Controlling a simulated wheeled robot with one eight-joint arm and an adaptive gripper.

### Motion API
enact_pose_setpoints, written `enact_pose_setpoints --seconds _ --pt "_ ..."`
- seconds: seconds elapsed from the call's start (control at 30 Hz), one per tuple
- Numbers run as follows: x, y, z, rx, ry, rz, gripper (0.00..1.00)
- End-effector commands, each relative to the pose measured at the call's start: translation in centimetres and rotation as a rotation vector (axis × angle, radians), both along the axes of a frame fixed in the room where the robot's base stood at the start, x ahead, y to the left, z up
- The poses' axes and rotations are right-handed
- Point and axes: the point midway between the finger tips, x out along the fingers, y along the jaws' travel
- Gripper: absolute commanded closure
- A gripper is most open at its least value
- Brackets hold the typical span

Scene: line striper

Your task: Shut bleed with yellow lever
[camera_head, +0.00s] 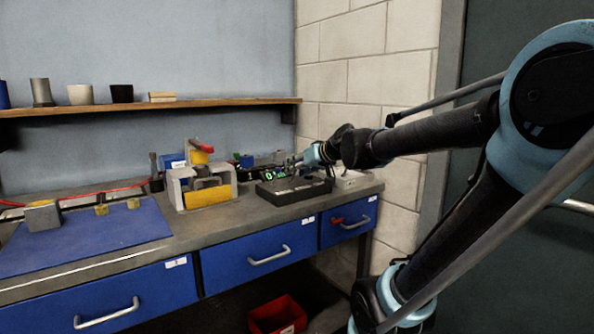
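A grey-white unit (188,182) stands on the workbench left of centre. A yellow piece (200,157) with a red part (203,148) sits at its top, and a broad yellow piece (208,196) crosses its front. I cannot tell which yellow piece is the bleed lever, or its position. My gripper (293,162) reaches in from the right, above and behind a black box, to the right of the unit and apart from it. Its fingers are small and dark here, so I cannot tell whether they are open or shut.
The black box (290,194) has green lit characters near its back. A blue mat (85,245) at left holds a grey block (43,218) and small yellow blocks (102,209). A wooden shelf (200,102) with cups runs above. A red bin (277,315) sits below blue drawers (256,258).

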Motion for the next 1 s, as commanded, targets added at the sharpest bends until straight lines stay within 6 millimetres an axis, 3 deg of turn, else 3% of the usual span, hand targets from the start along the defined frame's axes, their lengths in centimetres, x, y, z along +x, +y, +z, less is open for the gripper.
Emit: enact_pose_setpoints --seconds 0.37,1.0 --pt "-0.5 -0.5 0.5 0.001 0.0 -0.002 0.62" --pt "-5.7 -5.0 4.0 0.0 0.0 -0.004 0.62"
